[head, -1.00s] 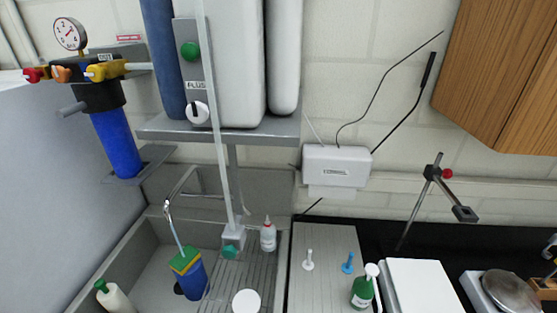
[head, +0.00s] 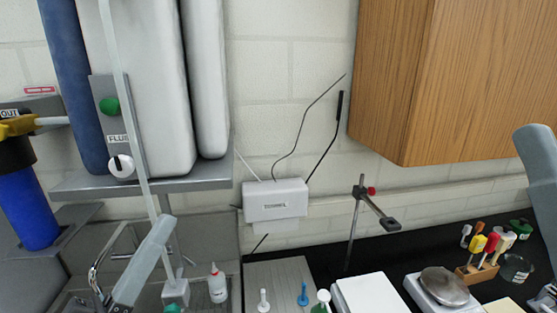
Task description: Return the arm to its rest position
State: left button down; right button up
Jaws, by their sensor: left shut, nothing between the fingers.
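My left arm shows in the head view as a pale grey link slanting up in front of the sink at the lower left. My left gripper (head: 116,304) is low at the bottom edge beside the chrome tap, only partly visible. It is shut and holds nothing. Part of my right arm shows at the right edge, and its gripper is not in view.
The sink tap (head: 97,275) stands beside my left arm. A white squeeze bottle (head: 217,284) is to its right. A grey shelf (head: 150,182) with tall tanks is above. A wooden cabinet (head: 450,80) hangs upper right. A clamp stand (head: 355,225) and a tool rack (head: 478,272) are on the black bench.

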pick_arm(q)
jog(key=s+r+m+t+y, duration=0.35)
jog(key=s+r, duration=0.55)
jog(key=r, duration=0.5)
notch_tip(320, 180, up, 13)
jog(key=a+n+y+p, duration=0.1)
jog(key=a+y+p, duration=0.2)
jog(key=p, duration=1.1)
jog(key=shift+w+r+t, duration=0.2)
jog(key=shift+w+t, duration=0.05)
jog(key=shift+t, duration=0.2)
